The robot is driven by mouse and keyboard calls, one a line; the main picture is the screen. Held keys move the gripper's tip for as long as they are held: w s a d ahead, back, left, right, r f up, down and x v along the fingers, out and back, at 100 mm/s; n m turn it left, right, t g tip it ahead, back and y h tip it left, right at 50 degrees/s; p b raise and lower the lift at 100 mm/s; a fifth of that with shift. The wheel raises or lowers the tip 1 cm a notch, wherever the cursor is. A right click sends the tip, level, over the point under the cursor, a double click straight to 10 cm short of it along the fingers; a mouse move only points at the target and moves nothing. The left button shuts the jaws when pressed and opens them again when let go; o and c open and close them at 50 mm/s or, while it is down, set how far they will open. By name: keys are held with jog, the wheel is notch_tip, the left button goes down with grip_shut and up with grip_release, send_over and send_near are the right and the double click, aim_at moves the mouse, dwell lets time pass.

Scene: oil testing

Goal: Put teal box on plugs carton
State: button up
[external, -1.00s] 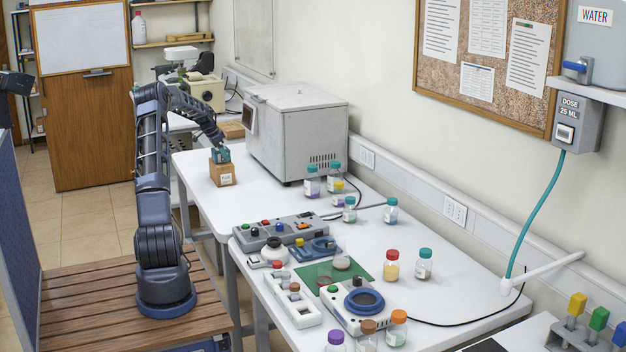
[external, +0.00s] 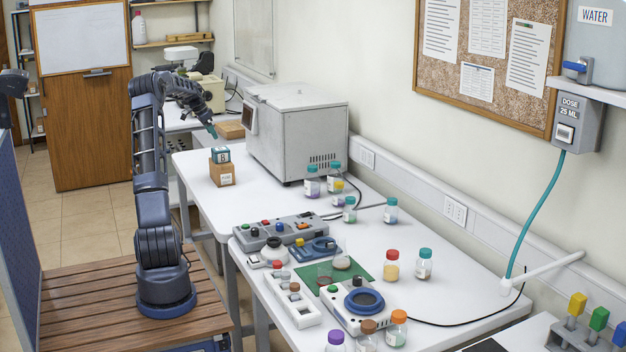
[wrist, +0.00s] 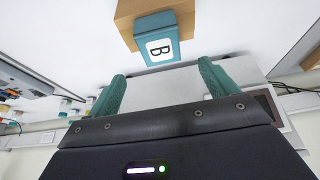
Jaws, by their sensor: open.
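The teal box (external: 220,155) rests on top of the brown plugs carton (external: 222,175) on the white table, left of the grey oven-like unit. In the wrist view the teal box (wrist: 157,38) shows a white label with a letter B, against the brown carton (wrist: 128,18). My gripper (external: 213,134) is above the box and apart from it. In the wrist view its two teal fingers (wrist: 161,88) are spread and empty, with a gap between them and the box.
The large grey unit (external: 295,130) stands close on the right of the carton. Several capped bottles (external: 335,180) stand in front of it. A control panel (external: 285,232) lies nearer on the table. The table around the carton's front is clear.

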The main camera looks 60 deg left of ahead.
jog(key=w+d+r+g, duration=0.1)
jog(key=w+d+r, duration=0.35)
jog(key=d, duration=0.65)
jog(key=w+d+r, duration=0.3)
jog(key=w+d, duration=0.2)
jog(key=d, duration=0.6)
jog(key=w+d+r+g, duration=0.1)
jog(key=w+d+r, duration=0.35)
jog(key=d, duration=0.75)
jog(key=s+d+r+y, duration=0.1)
jog(key=d+r, duration=0.1)
jog(key=d, duration=1)
jog(key=s+d+f+t, duration=0.1)
jog(key=s+d, duration=0.8)
jog(key=d, duration=0.4)
jog(key=s+d, duration=0.8)
jog(key=d, duration=0.6)
jog(key=s+d+f+t+h, duration=0.1)
jog(key=s+d+f, duration=0.4)
jog(key=s, duration=0.5)
jog(key=shift+f, duration=0.45)
